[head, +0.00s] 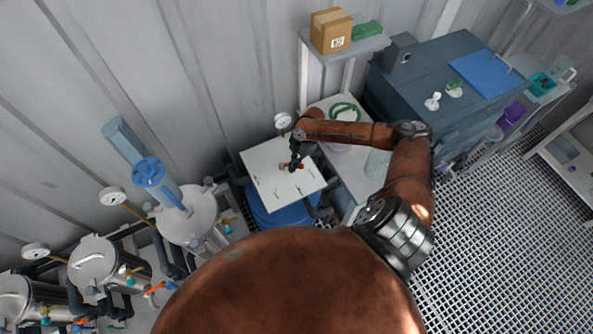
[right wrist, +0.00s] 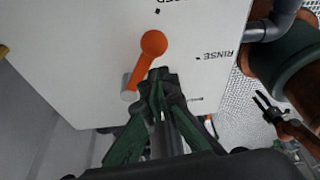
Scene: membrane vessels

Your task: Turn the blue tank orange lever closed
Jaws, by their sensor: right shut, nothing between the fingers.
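The orange lever (right wrist: 150,50) has a round knob and sits on a white panel (right wrist: 85,40) with printed labels, one reading RINSE. In the head view the lever (head: 298,166) shows small on the white panel (head: 262,160) above the blue tank (head: 272,213). My right gripper (head: 292,167) is shut and empty at the lever. In the right wrist view its fingertips (right wrist: 159,76) lie just beside the lever's lower part; I cannot tell whether they touch. My left gripper (right wrist: 262,101) shows small at the right of the wrist view, its prongs apart.
A pressure gauge (head: 282,121) stands behind the panel. A white table with a green coil (head: 345,110) lies to the right, below a shelf with a cardboard box (head: 331,31). Steel vessels (head: 188,215) with pipes stand to the left. The grated floor (head: 490,225) is clear at the right.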

